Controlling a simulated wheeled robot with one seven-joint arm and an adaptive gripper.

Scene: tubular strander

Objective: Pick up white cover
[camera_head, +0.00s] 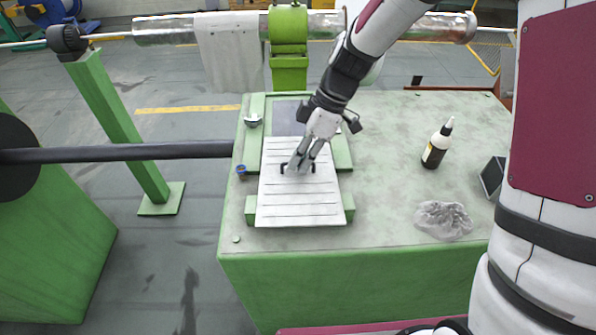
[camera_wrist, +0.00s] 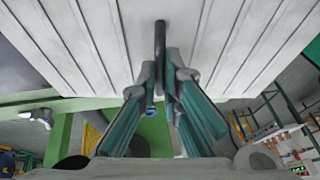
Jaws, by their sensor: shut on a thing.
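The white cover (camera_head: 300,208) is a pale rectangular slatted panel over a green frame (camera_head: 349,207) on the green machine table. A black handle (camera_head: 284,170) stands at its middle. My gripper (camera_head: 301,168) reaches down from the upper right, shut on the handle. In the wrist view the cover (camera_wrist: 225,35) fills the top of the picture, and my gripper's fingers (camera_wrist: 162,78) close around the dark handle (camera_wrist: 160,45). Part of the handle is hidden by the fingers. I cannot tell whether the cover still touches the frame.
A small blue-topped item (camera_head: 241,171) sits left of the cover. A black bar (camera_head: 130,153) runs in from the left.

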